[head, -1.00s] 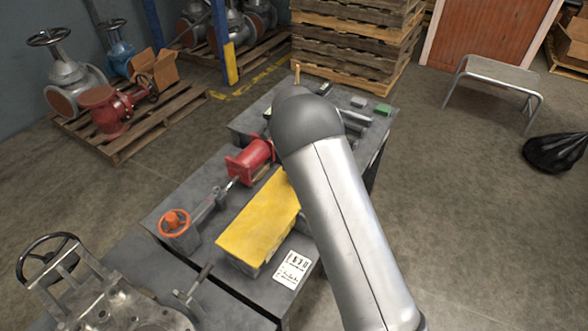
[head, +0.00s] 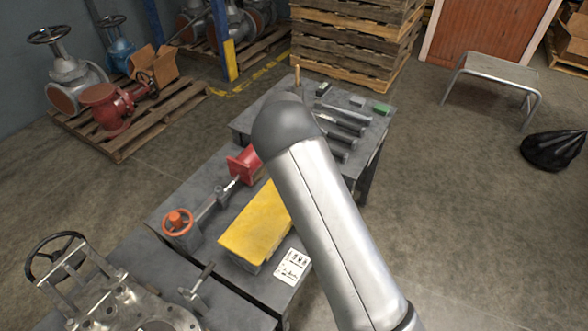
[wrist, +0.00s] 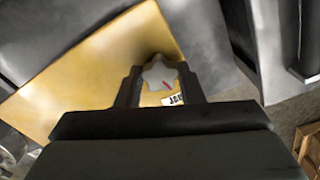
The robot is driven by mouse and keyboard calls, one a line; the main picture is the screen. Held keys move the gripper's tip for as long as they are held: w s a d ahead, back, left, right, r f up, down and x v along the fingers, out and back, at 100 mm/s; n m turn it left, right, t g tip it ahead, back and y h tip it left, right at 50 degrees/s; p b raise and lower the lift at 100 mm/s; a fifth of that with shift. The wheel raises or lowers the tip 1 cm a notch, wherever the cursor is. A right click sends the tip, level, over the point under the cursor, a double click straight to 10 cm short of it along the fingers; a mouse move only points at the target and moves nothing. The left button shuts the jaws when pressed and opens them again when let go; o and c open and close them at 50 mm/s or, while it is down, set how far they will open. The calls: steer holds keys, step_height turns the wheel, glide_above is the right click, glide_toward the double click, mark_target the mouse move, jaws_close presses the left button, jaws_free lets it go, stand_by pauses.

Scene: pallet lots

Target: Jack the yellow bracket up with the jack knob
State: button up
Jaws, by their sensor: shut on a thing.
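The yellow bracket (head: 254,226) lies on the grey bench (head: 205,160), partly behind my arm in the head view. It also fills much of the wrist view (wrist: 75,80). The jack knob (wrist: 155,76), a pale star shape with a red mark, sits at the bracket's edge between my two fingers in the wrist view. My gripper (wrist: 160,71) is shut on the knob. A white label (wrist: 174,100), partly hidden, shows just below the knob. In the head view my arm hides the gripper and the knob.
A red part (head: 245,163) and an orange handwheel (head: 178,223) stand left of the bracket. A white card (head: 292,266) lies at its right. Grey bars (head: 345,124) lie on the bench behind my arm. A metal valve body (head: 120,305) is at the front left.

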steer(key=shift+f, duration=0.1)
stand_by(0.5)
steer(key=o, duration=1)
step_height(320, 180, up, 18)
steer(key=shift+f, duration=0.25)
